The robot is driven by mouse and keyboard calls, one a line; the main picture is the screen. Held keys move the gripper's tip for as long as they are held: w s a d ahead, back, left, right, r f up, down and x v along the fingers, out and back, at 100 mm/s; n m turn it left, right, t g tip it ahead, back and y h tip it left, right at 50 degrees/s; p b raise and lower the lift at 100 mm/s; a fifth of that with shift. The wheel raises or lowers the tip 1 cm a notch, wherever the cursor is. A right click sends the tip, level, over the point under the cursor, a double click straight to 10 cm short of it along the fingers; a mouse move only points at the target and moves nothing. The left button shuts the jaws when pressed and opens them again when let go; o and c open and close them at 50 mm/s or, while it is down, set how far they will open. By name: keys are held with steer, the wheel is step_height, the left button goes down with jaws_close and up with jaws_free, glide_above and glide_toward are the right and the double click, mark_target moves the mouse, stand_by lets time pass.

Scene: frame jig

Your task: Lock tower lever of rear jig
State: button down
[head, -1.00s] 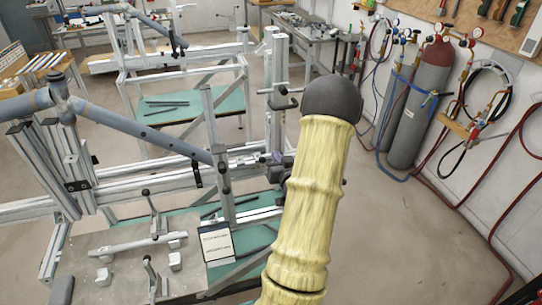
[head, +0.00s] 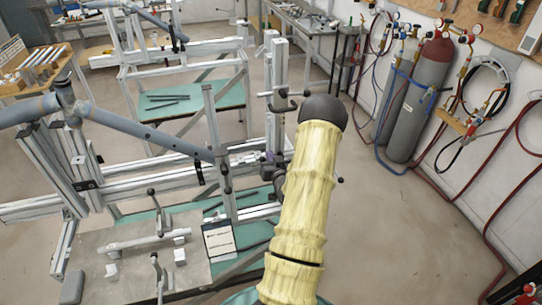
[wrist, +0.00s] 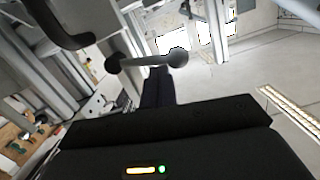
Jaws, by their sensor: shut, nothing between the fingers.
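The near jig's upright aluminium tower (head: 275,110) stands left of my yellow-sleeved arm in the head view, with dark lever handles (head: 285,106) on its upper part. My gripper is hidden behind the arm there. In the wrist view, my gripper's dark fingers (wrist: 158,86) are together, with nothing between them. Their tips are close to a grey bar with ball ends (wrist: 145,61), which spans across just above them. I cannot tell whether they touch. A black curved handle (wrist: 62,28) hangs at upper left, apart from the fingers. I cannot tell which of these is the tower lever.
A grey clamp plate (head: 130,240) and a clipboard (head: 219,240) are at the lower left of the head view. A blue-grey tube (head: 140,128) slants across the near jig. Gas cylinders (head: 420,100) and hoses stand at the right wall. Floor right of my arm is clear.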

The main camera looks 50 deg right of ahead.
steer(key=shift+f, duration=0.1)
steer(key=f+n+b, duration=0.1)
steer(key=b, duration=0.2)
steer(key=f+n+b, duration=0.1)
steer(key=b, duration=0.2)
steer(key=shift+a+n, duration=0.3)
steer(key=shift+a, duration=0.1)
steer(key=shift+s+f, duration=0.1)
steer(key=shift+f, duration=0.05)
steer(key=r, duration=0.1)
steer(key=w+r+p, duration=0.1)
steer(key=r, duration=0.2)
steer(key=shift+w+d+p, duration=0.25)
steer(key=shift+w+p, duration=0.1)
steer(key=b+v, duration=0.4)
steer(key=v, duration=0.6)
steer(key=shift+r+h, duration=0.2)
steer(key=shift+h, duration=0.1)
